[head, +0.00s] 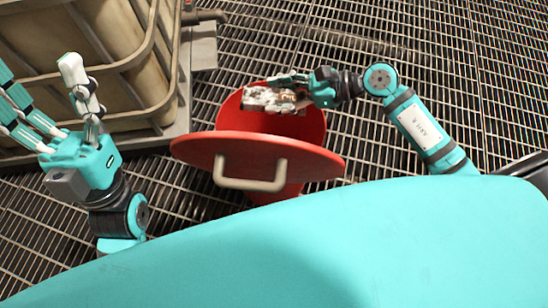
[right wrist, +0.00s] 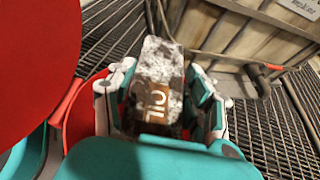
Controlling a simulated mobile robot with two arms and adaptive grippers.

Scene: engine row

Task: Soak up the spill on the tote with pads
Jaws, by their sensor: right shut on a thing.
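My right gripper (head: 296,88) is shut on a pad (head: 262,99), a white block with dark stains. It holds the pad at the mouth of the red bin (head: 312,128). In the right wrist view the pad (right wrist: 162,62) sits between the fingers, with a brown label lettered "OIL". My left gripper (head: 45,100) is open and empty, fingers upward, in front of the tote. The tote (head: 135,45), a dirty beige tank in a rounded frame, stands at the upper left, partly out of view. I cannot make out a spill on it.
The bin's round red lid (head: 200,150), with a pale handle (head: 250,183), stands tilted open on the near side of the bin. The tote's pallet (head: 203,45) edges toward the bin. Grated floor (head: 440,60) is clear at the upper right.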

